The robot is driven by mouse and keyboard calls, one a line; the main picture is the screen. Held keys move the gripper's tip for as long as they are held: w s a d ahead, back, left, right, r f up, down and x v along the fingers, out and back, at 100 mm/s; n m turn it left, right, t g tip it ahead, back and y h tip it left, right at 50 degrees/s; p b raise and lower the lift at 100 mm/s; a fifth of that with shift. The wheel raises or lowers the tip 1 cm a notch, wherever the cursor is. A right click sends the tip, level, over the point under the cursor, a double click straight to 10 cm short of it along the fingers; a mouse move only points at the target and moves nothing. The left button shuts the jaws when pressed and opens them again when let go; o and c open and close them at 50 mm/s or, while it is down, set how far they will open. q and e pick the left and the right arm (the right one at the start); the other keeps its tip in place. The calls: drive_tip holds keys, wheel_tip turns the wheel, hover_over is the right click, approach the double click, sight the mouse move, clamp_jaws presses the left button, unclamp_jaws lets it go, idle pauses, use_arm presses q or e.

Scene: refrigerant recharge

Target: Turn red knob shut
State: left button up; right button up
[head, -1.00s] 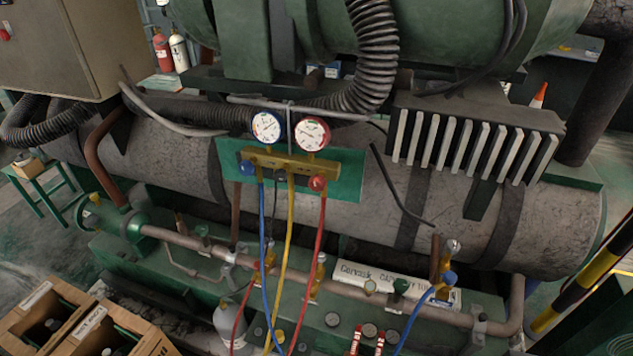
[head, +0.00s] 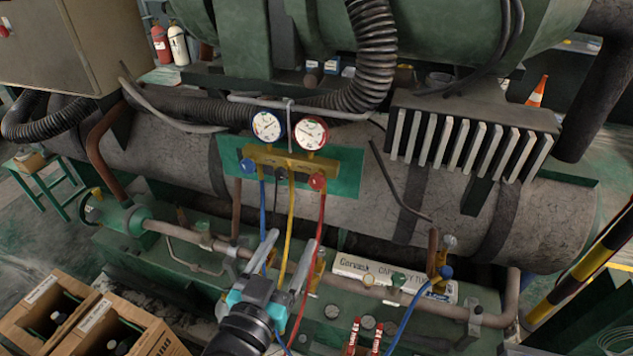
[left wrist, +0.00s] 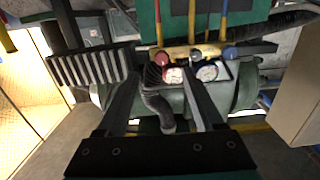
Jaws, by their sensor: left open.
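The red knob (head: 318,181) is on the right end of the brass gauge manifold (head: 285,161), above the red hose. My left gripper (head: 291,238) is open and empty in the head view. Its two fingers point up towards the manifold, below the red knob and apart from it. In the left wrist view, which looks upside down, the red knob (left wrist: 161,58) appears beyond the open fingers of the left gripper (left wrist: 162,74). My right gripper is in neither view.
Two gauges (head: 311,132) stand above the manifold, and a blue knob (head: 248,166) is at its left end. Yellow (head: 291,215), blue and red hoses hang below, close to my fingers. Cardboard boxes (head: 110,325) stand at the lower left.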

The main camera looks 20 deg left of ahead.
sight(315, 185)
use_arm(q)
drive_tip(key=w, duration=0.5)
drive_tip(key=w+r, duration=0.1)
drive_tip(key=w, duration=0.9)
drive_tip(key=shift+w+d+r, duration=0.1)
drive_tip(key=shift+d+r, duration=0.1)
drive_tip(key=shift+r, duration=0.1)
drive_tip(key=shift+c, duration=0.2)
clamp_jaws()
